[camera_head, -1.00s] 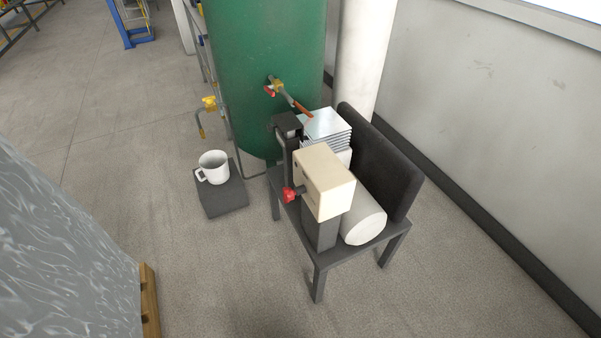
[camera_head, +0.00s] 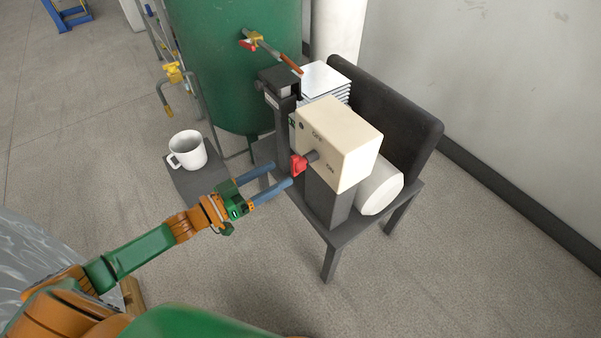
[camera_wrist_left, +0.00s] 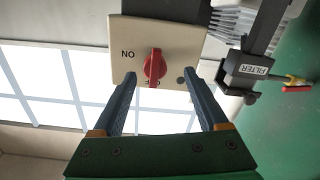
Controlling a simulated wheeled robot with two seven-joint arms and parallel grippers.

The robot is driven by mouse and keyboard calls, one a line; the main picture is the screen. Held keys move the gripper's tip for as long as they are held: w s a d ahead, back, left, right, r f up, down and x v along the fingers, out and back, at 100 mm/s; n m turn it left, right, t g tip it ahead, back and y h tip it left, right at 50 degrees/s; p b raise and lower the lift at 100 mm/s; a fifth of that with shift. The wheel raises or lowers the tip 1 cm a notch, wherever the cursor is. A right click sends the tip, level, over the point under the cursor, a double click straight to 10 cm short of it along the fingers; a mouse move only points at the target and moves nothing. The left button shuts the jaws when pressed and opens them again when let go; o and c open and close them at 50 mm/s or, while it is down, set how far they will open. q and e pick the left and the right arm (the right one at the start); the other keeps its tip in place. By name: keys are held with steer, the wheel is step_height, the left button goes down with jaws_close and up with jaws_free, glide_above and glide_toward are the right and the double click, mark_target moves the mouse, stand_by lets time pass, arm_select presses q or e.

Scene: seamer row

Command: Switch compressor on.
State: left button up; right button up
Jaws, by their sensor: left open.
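The compressor's cream switch box (camera_head: 345,140) has a red knob (camera_head: 299,165) on its front and the labels OFF and ON. In the left wrist view the red knob (camera_wrist_left: 154,67) stands lengthwise up and down, and its lower end partly covers the OFF label. The ON label shows upside down to its left. My left gripper (camera_head: 283,172) is open and empty, its blue fingers pointing at the knob. In the left wrist view the fingertips (camera_wrist_left: 160,76) lie on either side of the knob's lower end. I cannot tell whether they touch it. My right gripper is not in view.
The compressor stands on a dark table (camera_head: 330,236) by a green tank (camera_head: 235,65). A white mug (camera_head: 189,150) stands on a low dark block (camera_head: 180,180) beside my left gripper. A yellow-handled valve (camera_head: 173,73) is behind it. The floor in front is clear.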

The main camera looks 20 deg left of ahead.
mark_target(292, 167)
arm_select(q)
steer(key=x, duration=0.4)
steer(key=r+x, duration=0.1)
steer(key=x, duration=0.2)
steer(key=shift+s+d, duration=0.15)
steer(key=shift+d, duration=0.15)
jaws_close()
